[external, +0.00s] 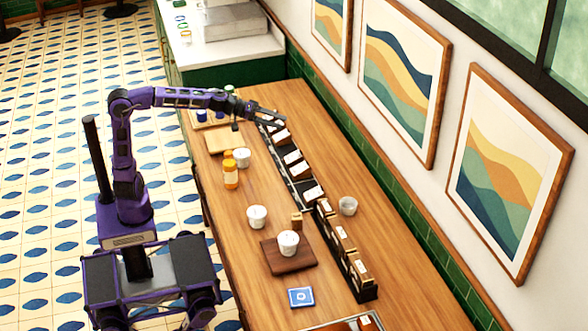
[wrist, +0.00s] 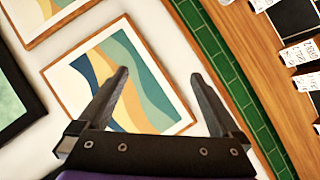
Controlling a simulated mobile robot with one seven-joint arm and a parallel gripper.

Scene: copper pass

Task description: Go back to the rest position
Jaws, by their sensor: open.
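My purple arm reaches from its base at the left over the wooden counter (external: 215,220). My gripper (external: 282,117) is above the far part of the counter, over the far end of a row of dark trays with labelled cards (external: 292,157). In the wrist view my gripper (wrist: 163,80) has its two dark fingers spread wide apart with nothing between them. Behind the fingers are the wall and a framed wave picture (wrist: 140,75). Whether the gripper touches the trays cannot be told.
A white cup stands on a dark board (external: 300,260). Other white cups (external: 257,217), an orange-capped bottle (external: 231,174) and a dark rack of packets (external: 362,280) are on the counter. The green-tiled wall (external: 400,190) borders it at right. The tiled floor is open at left.

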